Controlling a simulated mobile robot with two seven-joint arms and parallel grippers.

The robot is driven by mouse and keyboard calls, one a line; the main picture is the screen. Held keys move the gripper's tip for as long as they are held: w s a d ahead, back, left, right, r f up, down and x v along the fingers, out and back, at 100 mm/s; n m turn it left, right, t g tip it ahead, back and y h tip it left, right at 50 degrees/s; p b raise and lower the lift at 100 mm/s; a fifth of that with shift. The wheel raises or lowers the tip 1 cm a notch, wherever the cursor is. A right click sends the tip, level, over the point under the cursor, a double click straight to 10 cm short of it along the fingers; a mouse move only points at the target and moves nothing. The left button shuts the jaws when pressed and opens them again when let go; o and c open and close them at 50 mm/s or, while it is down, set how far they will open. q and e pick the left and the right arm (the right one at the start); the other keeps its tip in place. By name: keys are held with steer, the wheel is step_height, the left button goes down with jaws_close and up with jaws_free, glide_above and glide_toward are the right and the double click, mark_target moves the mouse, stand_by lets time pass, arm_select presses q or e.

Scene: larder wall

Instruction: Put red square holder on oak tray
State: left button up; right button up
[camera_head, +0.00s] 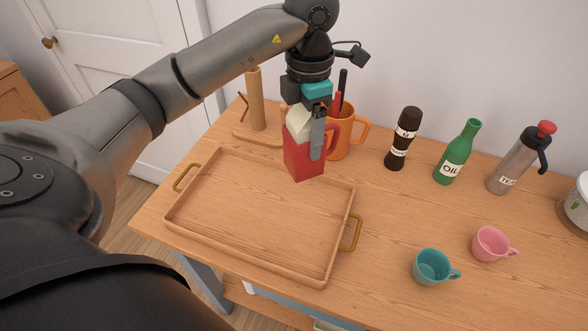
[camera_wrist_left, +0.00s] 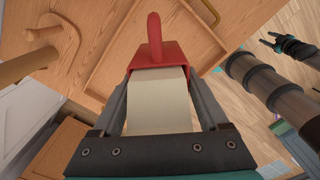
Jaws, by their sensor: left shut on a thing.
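The red square holder (camera_head: 303,160) has a handle and a cream block of what looks like paper standing out of its top. My left gripper (camera_head: 317,135) is shut on it, with a finger on either side in the left wrist view, where the holder (camera_wrist_left: 190,55) also shows. It is upright at the far edge of the oak tray (camera_head: 185,205), and its base covers part of the back rim. I cannot tell its exact height. The tray is empty, with two brass handles.
Behind the holder stand an orange mug (camera_head: 345,140) with utensils and a wooden roll stand (camera_head: 257,100). To the right are a dark bottle (camera_head: 402,140), a green oil bottle (camera_head: 457,153), a tea flask (camera_head: 513,165), a teal cup (camera_head: 432,267) and a pink cup (camera_head: 490,243).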

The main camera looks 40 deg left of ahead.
arm_select(q)
step_height(320, 180, down, 15)
steer(key=shift+f, duration=0.2)
stand_by(0.3)
steer(key=shift+f+b, duration=0.1)
steer(key=shift+b, duration=0.2)
steer(key=o, duration=1.3)
step_height(320, 180, up, 12)
steer(key=shift+r, duration=0.1)
